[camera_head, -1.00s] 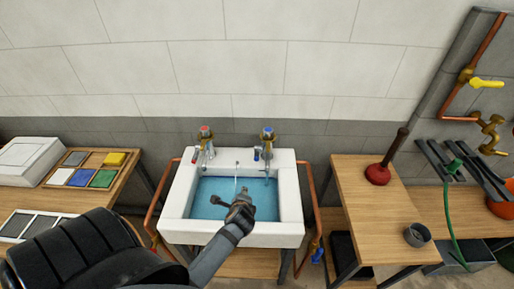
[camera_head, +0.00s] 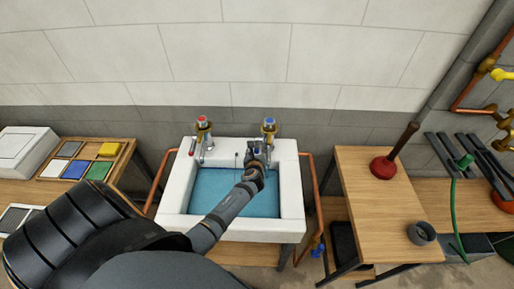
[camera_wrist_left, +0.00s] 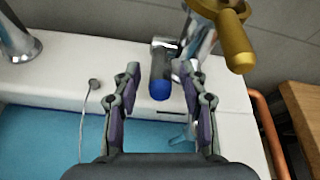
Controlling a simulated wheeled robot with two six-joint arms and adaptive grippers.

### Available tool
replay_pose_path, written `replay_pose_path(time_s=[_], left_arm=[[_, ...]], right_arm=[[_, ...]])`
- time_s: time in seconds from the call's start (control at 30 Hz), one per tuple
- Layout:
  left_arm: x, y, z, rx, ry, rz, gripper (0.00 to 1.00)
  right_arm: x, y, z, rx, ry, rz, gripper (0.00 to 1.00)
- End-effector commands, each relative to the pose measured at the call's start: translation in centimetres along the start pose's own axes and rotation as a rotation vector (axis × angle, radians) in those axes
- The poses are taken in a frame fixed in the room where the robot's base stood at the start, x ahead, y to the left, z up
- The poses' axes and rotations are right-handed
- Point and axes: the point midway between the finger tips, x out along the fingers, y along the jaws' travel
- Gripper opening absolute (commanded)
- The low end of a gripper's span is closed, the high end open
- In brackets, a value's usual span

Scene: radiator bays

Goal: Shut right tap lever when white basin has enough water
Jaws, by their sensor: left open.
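The white basin (camera_head: 178,205) stands against the wall and holds blue water (camera_head: 207,188). The right tap (camera_head: 268,133) has a blue-marked top, and the left tap (camera_head: 203,135) a red one. In the left wrist view, the right tap's lever with a blue tip (camera_wrist_left: 160,88) lies between the fingers of my open left gripper (camera_wrist_left: 160,92), which does not visibly close on it. In the head view, my left gripper (camera_head: 255,158) is at the right tap and hides its lower part. My right gripper is not in view.
A plug chain (camera_wrist_left: 90,95) hangs over the basin's back rim. Copper pipes (camera_head: 160,180) run beside the basin. A wooden table (camera_head: 365,215) on the right holds a red plunger (camera_head: 384,167). A tray of coloured tiles (camera_head: 85,150) sits on the left table.

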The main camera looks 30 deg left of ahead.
Motion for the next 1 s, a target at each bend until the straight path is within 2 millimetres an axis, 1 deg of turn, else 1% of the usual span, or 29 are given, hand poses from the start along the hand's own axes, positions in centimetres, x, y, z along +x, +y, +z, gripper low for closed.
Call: replay_pose_path(time_s=[0.03, 0.1, 0.2, 0.47, 0.5, 0.8, 1.0], left_arm=[[0.9, 0.0, -0.1, 0.000, -0.001, 0.000, 0.43], [1.8, 0.0, 0.0, 0.000, -0.001, -0.001, 0.43], [2.5, 0.0, 0.0, 0.000, -0.001, 0.000, 0.43], [2.7, 0.0, 0.0, -0.001, 0.000, 0.000, 0.43], [2.7, 0.0, 0.0, -0.001, 0.000, 0.000, 0.42], [2.7, 0.0, 0.0, -0.001, 0.000, 0.000, 0.01], [2.6, 0.0, 0.0, -0.001, 0.001, 0.000, 0.00]], right_arm=[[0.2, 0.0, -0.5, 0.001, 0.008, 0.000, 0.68], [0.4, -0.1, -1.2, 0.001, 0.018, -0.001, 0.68], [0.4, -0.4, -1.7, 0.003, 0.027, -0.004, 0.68], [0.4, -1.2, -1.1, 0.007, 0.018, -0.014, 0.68], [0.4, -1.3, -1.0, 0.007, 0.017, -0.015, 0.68], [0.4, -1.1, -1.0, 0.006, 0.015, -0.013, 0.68], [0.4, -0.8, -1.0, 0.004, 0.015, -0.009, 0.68]])
